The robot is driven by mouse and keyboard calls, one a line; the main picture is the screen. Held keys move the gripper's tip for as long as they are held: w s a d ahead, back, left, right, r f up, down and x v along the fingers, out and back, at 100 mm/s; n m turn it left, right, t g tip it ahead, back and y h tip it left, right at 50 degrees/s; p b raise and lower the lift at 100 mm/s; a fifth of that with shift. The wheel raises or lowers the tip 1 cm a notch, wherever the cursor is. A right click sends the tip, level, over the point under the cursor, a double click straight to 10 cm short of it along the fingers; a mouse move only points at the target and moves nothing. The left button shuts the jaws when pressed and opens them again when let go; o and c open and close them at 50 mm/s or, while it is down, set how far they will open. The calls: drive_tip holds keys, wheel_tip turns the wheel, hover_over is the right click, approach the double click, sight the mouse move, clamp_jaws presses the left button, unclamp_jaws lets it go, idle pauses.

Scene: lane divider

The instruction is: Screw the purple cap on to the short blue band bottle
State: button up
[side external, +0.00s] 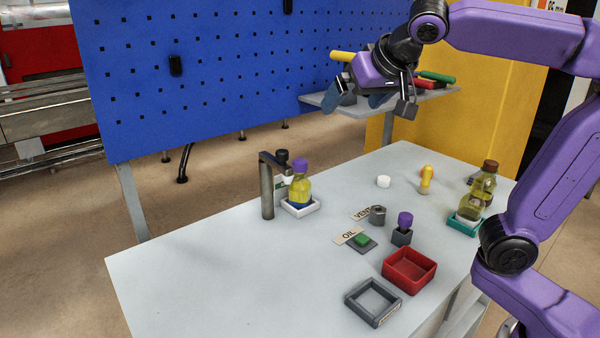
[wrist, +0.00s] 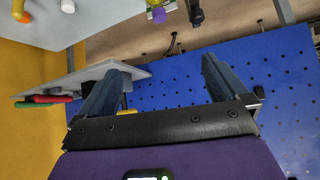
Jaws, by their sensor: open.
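The short bottle (side external: 300,190) holds yellow-green liquid and has a blue band low on its body. It stands upright in a white square tray (side external: 313,209) beside the dark post. A purple cap (side external: 300,164) sits on top of its neck; how tightly it is seated cannot be told. In the wrist view the purple cap (wrist: 158,16) shows at the top edge. My gripper (side external: 356,99) is open and empty, high above the table near the back shelf, well away from the bottle. Its two fingers (wrist: 160,72) are spread wide in the wrist view.
A dark post with an arm (side external: 267,190) stands against the bottle's left. A purple-topped piece (side external: 405,219) sits on a grey block. A red bin (side external: 409,281) and grey frame (side external: 373,318) lie in front. The table's left is clear.

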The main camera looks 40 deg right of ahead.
drive_tip(key=v, duration=0.5)
drive_tip(key=shift+s+r, duration=0.1)
drive_tip(key=shift+r, duration=0.05)
drive_tip(key=shift+s+r, duration=0.2)
drive_tip(key=c, duration=0.3)
drive_tip(key=w+r+t, duration=0.2)
drive_tip(key=w+r, duration=0.1)
drive_tip(key=w, duration=0.1)
drive_tip(key=w+r+m+t, duration=0.1)
drive_tip(key=w+r+t, duration=0.1)
drive_tip(key=w+r, duration=0.2)
drive_tip(key=shift+a+r+t, duration=0.15)
drive_tip(key=shift+r+t, duration=0.15)
drive_tip(key=shift+t, duration=0.1)
drive_tip(key=shift+c, duration=1.1)
drive_tip(key=w+a+r+n+t+y, duration=0.55)
drive_tip(key=w+r+n+y, duration=0.4)
drive_tip(key=w+r, duration=0.2)
drive_tip(key=n+g+h, duration=0.3)
drive_tip(key=g+h, duration=0.2)
drive_tip(key=g, duration=1.1)
approach(300, 161)
drive_tip(key=shift+y, duration=0.25)
drive_tip(key=x, duration=0.8)
drive_tip(key=shift+w+d+f, duration=0.15)
drive_tip(key=shift+d+f, duration=0.05)
drive_tip(key=shift+f, duration=0.15)
